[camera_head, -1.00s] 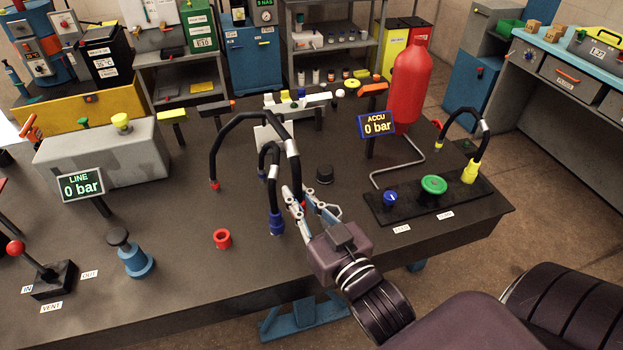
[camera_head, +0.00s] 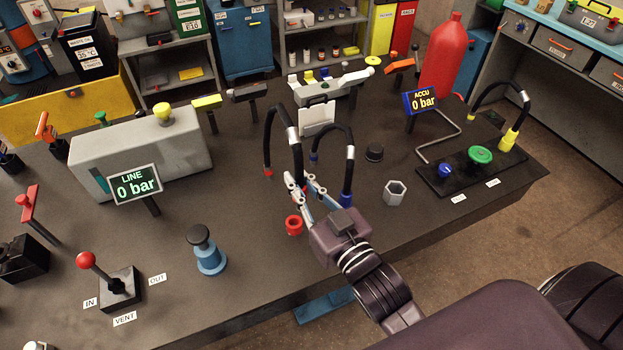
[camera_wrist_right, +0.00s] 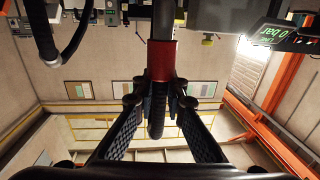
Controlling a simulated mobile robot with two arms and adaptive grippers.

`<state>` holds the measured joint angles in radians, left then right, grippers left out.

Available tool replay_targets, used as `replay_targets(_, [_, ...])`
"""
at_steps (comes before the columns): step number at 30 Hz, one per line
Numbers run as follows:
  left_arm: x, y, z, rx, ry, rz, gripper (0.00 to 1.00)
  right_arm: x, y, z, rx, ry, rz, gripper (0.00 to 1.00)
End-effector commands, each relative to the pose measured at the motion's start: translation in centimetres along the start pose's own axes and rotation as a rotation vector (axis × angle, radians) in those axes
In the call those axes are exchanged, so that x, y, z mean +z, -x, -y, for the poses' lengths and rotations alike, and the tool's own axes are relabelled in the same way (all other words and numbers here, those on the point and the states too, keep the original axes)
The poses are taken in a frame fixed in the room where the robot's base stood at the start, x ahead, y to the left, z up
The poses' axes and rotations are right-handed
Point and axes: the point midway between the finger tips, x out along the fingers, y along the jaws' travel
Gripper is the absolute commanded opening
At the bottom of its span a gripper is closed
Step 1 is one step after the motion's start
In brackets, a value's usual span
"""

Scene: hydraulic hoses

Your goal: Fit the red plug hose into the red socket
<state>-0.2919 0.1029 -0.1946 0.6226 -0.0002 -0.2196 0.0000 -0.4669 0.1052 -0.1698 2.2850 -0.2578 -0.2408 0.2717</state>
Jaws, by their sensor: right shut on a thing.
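My right gripper (camera_head: 308,190) is shut on the red plug hose (camera_head: 293,143), a black hose with a silver sleeve that arches up from a red base fitting. In the right wrist view, a red collar (camera_wrist_right: 162,60) shows just beyond the closed fingertips (camera_wrist_right: 157,95), with black hose between the fingers. In the head view, the fingers largely hide the plug end. The red socket (camera_head: 294,226) is a short red ring on the table, just below and left of the gripper in the picture. I cannot tell the plug's height above it; they look apart. My left gripper is not in view.
A second black hose (camera_head: 348,160) arches close to the right of the gripper. A grey hexagonal piece (camera_head: 395,193) and a black knob (camera_head: 374,153) stand further right. A blue post with a dark knob (camera_head: 207,250) stands left. Table between it and the socket is clear.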

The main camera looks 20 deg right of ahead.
Motion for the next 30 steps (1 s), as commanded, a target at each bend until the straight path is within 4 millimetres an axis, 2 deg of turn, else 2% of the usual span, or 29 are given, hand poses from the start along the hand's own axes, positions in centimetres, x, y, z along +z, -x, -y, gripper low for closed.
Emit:
replay_targets(6, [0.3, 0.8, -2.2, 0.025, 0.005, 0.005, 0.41, 0.7, -2.1, 0.6, -0.063, 0.006, 0.002, 0.0])
replay_targets(11, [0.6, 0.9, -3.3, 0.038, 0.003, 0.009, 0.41, 1.1, -2.7, 0.7, -0.079, 0.006, 0.004, 0.0])
replay_targets(26, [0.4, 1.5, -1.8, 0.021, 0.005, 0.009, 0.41, 0.9, -2.6, 0.7, -0.077, 0.004, 0.006, 0.0])
replay_targets(30, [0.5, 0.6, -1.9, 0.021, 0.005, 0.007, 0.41, 2.1, -2.6, 0.7, -0.077, 0.005, 0.006, 0.0])
